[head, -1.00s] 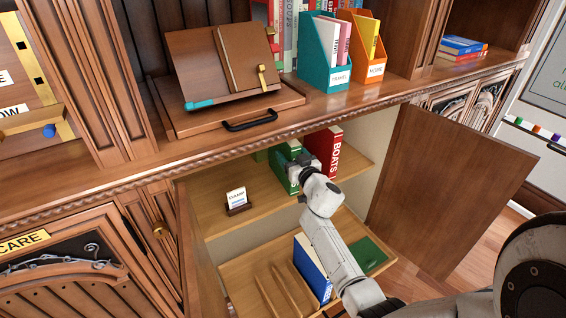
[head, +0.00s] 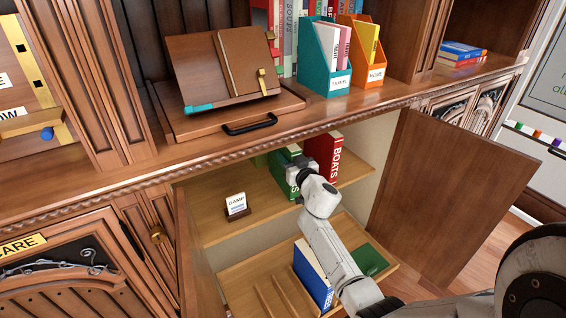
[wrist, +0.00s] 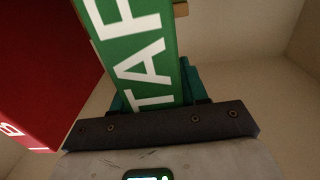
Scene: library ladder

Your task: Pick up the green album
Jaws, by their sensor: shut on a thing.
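The green album (head: 281,171) stands upright on the cabinet's upper shelf, left of a red album (head: 324,153) marked "BOATS". My gripper (head: 301,170) is at the green album's front and partly hides it. In the wrist view, the green spine with white letters (wrist: 137,50) runs between my teal fingertips (wrist: 157,98), which are shut on it. The red album (wrist: 45,75) is to its left, apart from the fingers. I cannot tell whether the green album has left the shelf.
A small card holder (head: 236,207) stands on the shelf (head: 215,222) to the left. The lower shelf holds a blue book (head: 312,272), a wooden rack (head: 272,295) and a green item (head: 371,259). The open door (head: 445,195) is at right. The counter edge (head: 300,131) overhangs the shelf.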

